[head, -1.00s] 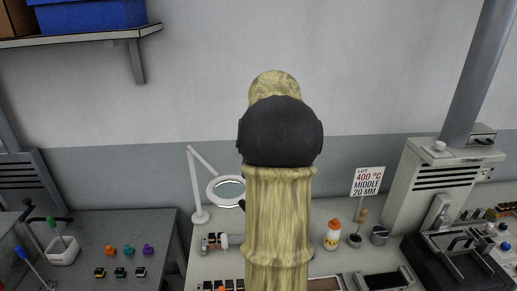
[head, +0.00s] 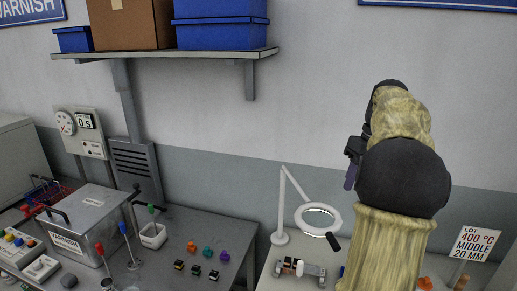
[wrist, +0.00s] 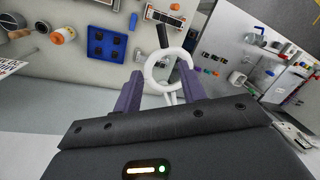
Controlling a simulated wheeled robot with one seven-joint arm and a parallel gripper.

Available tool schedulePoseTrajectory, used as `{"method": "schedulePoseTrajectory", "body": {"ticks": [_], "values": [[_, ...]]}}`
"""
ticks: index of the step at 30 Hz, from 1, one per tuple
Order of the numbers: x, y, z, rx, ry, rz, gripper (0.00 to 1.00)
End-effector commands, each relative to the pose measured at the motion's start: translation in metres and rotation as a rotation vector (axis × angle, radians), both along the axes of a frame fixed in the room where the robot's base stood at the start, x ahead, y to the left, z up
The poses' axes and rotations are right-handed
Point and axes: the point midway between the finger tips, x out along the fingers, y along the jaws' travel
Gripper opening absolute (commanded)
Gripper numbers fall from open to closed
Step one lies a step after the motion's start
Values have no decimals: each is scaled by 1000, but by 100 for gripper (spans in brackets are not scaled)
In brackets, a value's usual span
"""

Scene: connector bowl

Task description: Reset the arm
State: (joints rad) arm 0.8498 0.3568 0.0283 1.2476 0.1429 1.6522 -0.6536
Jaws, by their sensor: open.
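My arm is raised in front of the grey wall at the right of the head view. My gripper (head: 351,176) shows partly there, dark with a purple finger, beside the upper arm links. In the wrist view my gripper (wrist: 160,86) has its two purple fingers spread well apart, with nothing held between them. The white ring magnifier lamp (wrist: 168,72) appears beyond and between the fingers, apart from them. In the head view the lamp (head: 318,218) stands on the bench below and left of my gripper.
A shelf (head: 170,54) with blue boxes and a cardboard box hangs at upper left. A metal varnish tank (head: 90,215) and small coloured connectors (head: 207,252) stand on the left bench. A lot sign (head: 474,243) stands at right. The wrist view shows a blue tray (wrist: 107,44).

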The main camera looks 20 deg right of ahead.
Motion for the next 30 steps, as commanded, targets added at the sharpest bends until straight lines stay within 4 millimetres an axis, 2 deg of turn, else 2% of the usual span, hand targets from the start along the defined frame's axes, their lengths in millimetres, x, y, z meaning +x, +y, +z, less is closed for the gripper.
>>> {"method": "schedulePoseTrajectory", "body": {"ticks": [5, 8, 11, 15, 20, 26, 30], "values": [[3, 4, -3, -2, 1, 2, 41], [11, 16, -14, -14, 2, 6, 41], [24, 39, -34, -36, 3, 12, 41], [41, 83, -70, -78, -5, 21, 41], [47, 136, -112, -127, -26, 35, 41], [37, 202, -161, -176, -69, 62, 41], [19, 246, -193, -198, -108, 87, 41]]}}
